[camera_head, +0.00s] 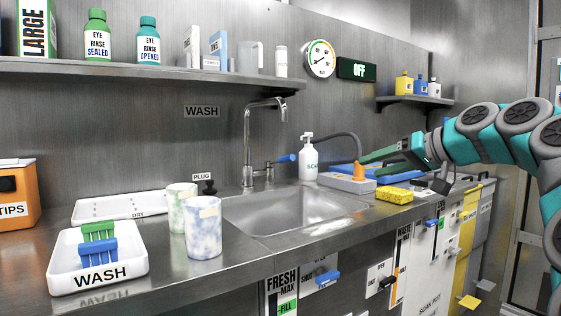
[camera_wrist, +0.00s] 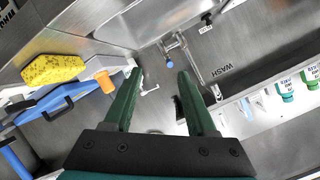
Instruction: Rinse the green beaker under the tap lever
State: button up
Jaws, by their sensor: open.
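A pale cup with green marbling (camera_head: 177,201), likely the green beaker, stands upright on the counter left of the sink. A similar cup with blue marbling (camera_head: 204,236) stands in front of it and partly overlaps it. The tap (camera_head: 247,150) rises behind the sink basin (camera_head: 285,212), with a blue-tipped lever (camera_head: 287,158) at its right. The lever tip (camera_wrist: 170,62) also shows in the wrist view. My gripper (camera_head: 368,167) is open and empty, right of the sink and far from both cups. Its green fingers (camera_wrist: 160,76) are spread in the wrist view.
A soap bottle (camera_head: 308,158) stands behind the sink. A grey block with an orange piece (camera_head: 359,172), a yellow sponge (camera_head: 394,195) and a blue tray (camera_head: 380,174) lie near my gripper.

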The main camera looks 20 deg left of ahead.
aim_at(291, 157)
jog(key=i+j, duration=0.15)
jog(key=j, duration=0.2)
jog(key=i+j, duration=0.15)
jog(key=j, duration=0.2)
jog(key=i+j, duration=0.2)
jog(key=j, duration=0.15)
